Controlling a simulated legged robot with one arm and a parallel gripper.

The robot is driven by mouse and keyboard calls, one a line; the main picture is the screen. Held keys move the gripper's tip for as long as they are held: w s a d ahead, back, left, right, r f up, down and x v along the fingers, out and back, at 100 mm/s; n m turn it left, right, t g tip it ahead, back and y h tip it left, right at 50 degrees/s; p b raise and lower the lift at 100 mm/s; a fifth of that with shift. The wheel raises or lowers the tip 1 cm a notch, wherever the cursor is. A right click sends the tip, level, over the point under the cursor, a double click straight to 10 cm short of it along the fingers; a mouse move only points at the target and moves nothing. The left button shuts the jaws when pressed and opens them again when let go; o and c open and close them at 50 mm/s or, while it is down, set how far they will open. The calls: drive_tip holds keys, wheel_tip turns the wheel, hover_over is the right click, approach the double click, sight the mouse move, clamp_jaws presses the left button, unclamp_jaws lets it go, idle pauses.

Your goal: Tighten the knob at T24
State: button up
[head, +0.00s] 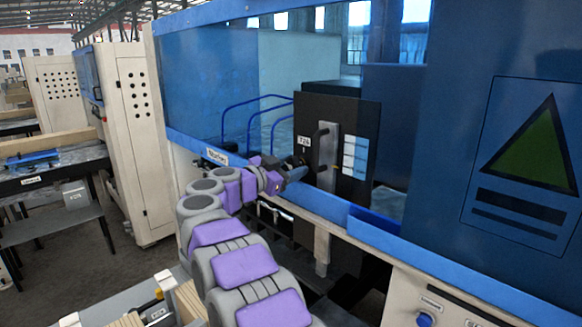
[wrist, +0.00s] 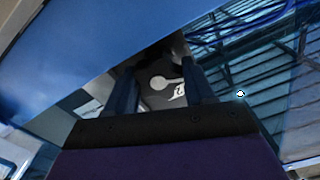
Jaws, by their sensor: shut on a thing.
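A black cabinet (head: 350,119) stands behind the blue-framed opening, with a small white T24 label (head: 304,141) on its left edge. My gripper (head: 303,167) reaches through the opening to just below that label. In the wrist view, the two dark blue fingers of my gripper (wrist: 162,78) stand on either side of a dark knob (wrist: 178,72). A white round mark and a small white symbol show between the fingers. My gripper is shut on the knob. In the head view the gripper hides the knob, and its turn cannot be read.
The blue rail (head: 320,205) runs just below my wrist. Blue curved tubes (head: 255,112) lie behind. A blue panel (head: 500,100) closes the right side.

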drive_tip(key=shift+a+r+m, duration=0.1)
drive_tip(key=shift+m, duration=0.7)
drive_tip(key=o, duration=0.7)
drive_tip(key=shift+o, duration=1.3)
drive_tip(key=shift+a, duration=0.15)
drive_tip(key=b+v, duration=0.2)
drive_tip(key=v, duration=1.5)
drive_tip(key=shift+a, duration=0.2)
